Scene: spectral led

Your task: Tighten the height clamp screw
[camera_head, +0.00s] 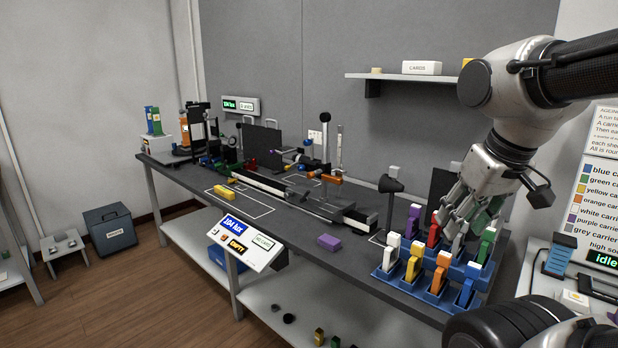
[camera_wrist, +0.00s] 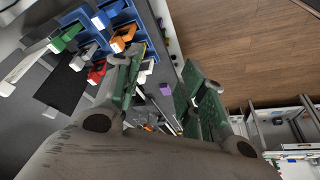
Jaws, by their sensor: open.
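My gripper (camera_head: 462,218) is at the right end of the bench, above the blue rack (camera_head: 385,273) of coloured carriers. In the wrist view, the green-padded fingers of my gripper (camera_wrist: 163,88) are spread apart with nothing between them. Upright posts (camera_head: 325,150) with small coloured knobs, among them an orange one (camera_head: 331,180), stand at the middle of the bench, well left of my gripper. The height clamp screw is too small to pick out for sure among these parts.
A purple block (camera_head: 329,242) and a yellow block (camera_head: 224,191) lie near the front edge. A shelf (camera_head: 400,77) hangs above.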

